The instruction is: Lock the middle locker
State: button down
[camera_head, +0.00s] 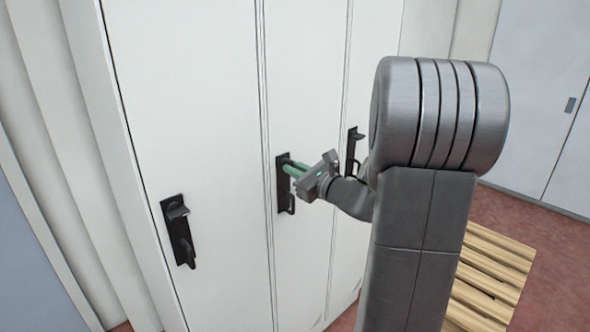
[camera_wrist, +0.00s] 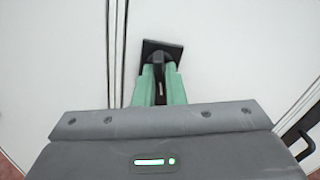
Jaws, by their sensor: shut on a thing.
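The middle locker (camera_head: 302,75) is a tall white door, closed flush with its neighbours. It carries a black latch plate (camera_head: 283,205) with a knob at the top and a small loop below. My gripper (camera_head: 291,168) reaches the plate from the right, its green fingers at the upper part. In the wrist view my gripper (camera_wrist: 160,80) has its fingers on either side of the black knob (camera_wrist: 159,57), shut on it. The plate's top (camera_wrist: 150,46) shows beyond the fingertips. The fingers and my gripper body hide the lower plate in the wrist view.
The left locker (camera_head: 185,90) has a black latch (camera_head: 180,232), and the right locker (camera_head: 373,50) has another (camera_head: 352,150), close beside my wrist. A grey cabinet (camera_head: 535,100) stands behind.

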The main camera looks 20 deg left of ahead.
jog(key=n+b, duration=1.4)
jog(key=b, duration=0.6)
jog(key=shift+n+b, duration=0.4)
jog(key=c, duration=1.5)
grip_release()
